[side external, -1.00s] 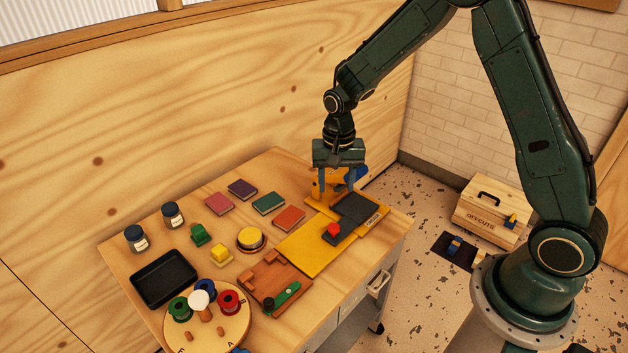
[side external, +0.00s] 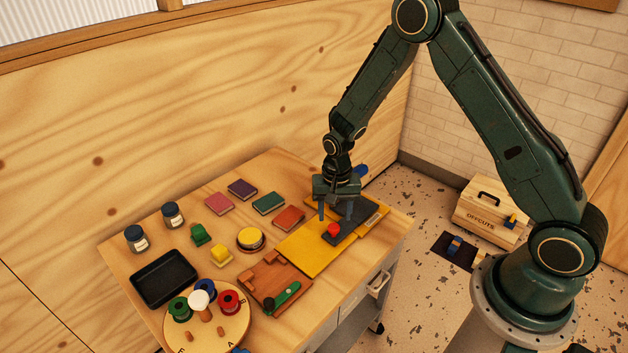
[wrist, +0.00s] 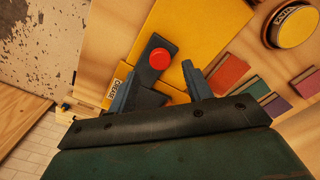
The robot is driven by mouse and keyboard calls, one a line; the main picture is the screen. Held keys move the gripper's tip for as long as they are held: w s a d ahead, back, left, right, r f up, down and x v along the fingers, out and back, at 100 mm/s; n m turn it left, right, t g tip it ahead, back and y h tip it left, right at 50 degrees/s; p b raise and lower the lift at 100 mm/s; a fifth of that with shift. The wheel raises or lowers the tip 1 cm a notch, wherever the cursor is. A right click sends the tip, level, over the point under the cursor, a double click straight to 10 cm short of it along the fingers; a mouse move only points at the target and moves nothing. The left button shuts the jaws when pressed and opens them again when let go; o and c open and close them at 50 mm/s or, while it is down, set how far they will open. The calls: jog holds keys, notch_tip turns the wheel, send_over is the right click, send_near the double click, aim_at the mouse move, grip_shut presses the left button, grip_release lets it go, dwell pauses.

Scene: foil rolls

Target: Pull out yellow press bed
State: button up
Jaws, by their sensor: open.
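The yellow press bed (side external: 308,254) is a flat yellow plate on the table, sticking out to the left of the press; it also shows in the wrist view (wrist: 205,28). A dark press plate (side external: 354,214) with a narrow arm lies over its right part. A round red knob (side external: 333,230) sits on that arm, also clear in the wrist view (wrist: 160,58). My gripper (side external: 335,213) is open and empty, pointing down above the dark plate, close behind the red knob. In the wrist view my fingertips (wrist: 160,85) stand either side of the dark arm. Whether they touch anything cannot be told.
A wooden block jig (side external: 273,282) with a green-handled tool lies in front of the bed. Coloured booklets (side external: 289,218), a round yellow-topped tin (side external: 251,239) and small coloured blocks stand left. A black tray (side external: 164,278) and a spool disc (side external: 208,325) are farther left.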

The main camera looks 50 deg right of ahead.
aim_at(333, 227)
jog(key=shift+f, duration=2.05)
grip_shut()
jog(key=shift+a, duration=0.15)
